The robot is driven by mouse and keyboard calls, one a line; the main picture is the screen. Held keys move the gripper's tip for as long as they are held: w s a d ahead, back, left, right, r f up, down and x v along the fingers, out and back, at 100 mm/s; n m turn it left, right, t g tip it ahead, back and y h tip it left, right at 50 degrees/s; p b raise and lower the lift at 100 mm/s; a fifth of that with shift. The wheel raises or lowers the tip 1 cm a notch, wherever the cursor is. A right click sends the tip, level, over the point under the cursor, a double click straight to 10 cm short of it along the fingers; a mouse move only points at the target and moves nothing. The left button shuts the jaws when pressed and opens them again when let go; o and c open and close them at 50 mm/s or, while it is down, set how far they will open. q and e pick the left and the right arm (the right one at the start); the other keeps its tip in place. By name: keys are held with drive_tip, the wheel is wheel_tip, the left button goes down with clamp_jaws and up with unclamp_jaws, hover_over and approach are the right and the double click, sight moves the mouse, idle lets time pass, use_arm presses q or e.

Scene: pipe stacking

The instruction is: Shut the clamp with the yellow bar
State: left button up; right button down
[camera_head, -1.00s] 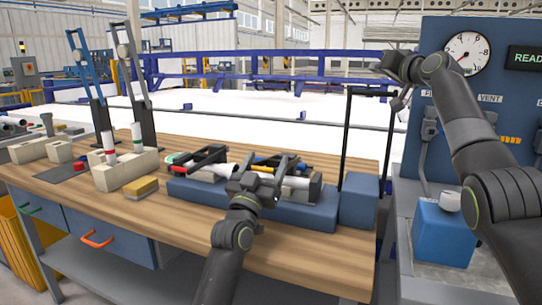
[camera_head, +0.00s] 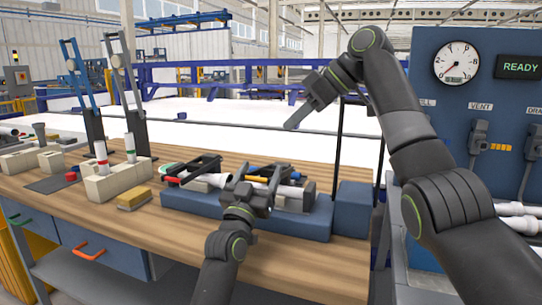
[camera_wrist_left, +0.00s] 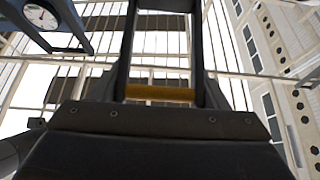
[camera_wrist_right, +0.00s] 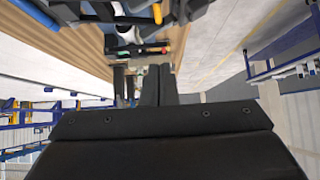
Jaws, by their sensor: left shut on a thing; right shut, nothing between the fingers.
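The yellow bar (camera_wrist_left: 160,93) runs across between the fingers of my left gripper (camera_wrist_left: 162,75) in the left wrist view. In the head view my left gripper (camera_head: 257,177) is at the right half of the blue clamp fixture (camera_head: 305,222), shut on the yellow bar. Its fingers and the dark clamp arms overlap there, so the clamp's exact angle is hard to tell. White pipe pieces (camera_head: 291,192) lie in the fixture. My right gripper (camera_head: 292,125) is shut and empty, raised behind and above the fixture, pointing down-left.
A second clamp with a red bar (camera_head: 172,180) is on the fixture's left half. Left of it are a yellow-topped block (camera_head: 133,198) and a beige holder (camera_head: 104,187) with upright pipes. A blue panel with a gauge (camera_head: 456,63) stands at the right. The front wooden table strip is clear.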

hover_over(253, 177)
drive_tip(key=d, duration=0.3)
drive_tip(key=f, duration=0.6)
drive_tip(key=shift+s+f, duration=0.35)
drive_tip(key=shift+s, duration=0.05)
wheel_tip(253, 177, down, 3)
drive_tip(key=shift+w+a+f, duration=0.1)
drive_tip(key=shift+a+f, duration=0.05)
drive_tip(key=shift+f, duration=0.5)
drive_tip(key=shift+f, duration=0.1)
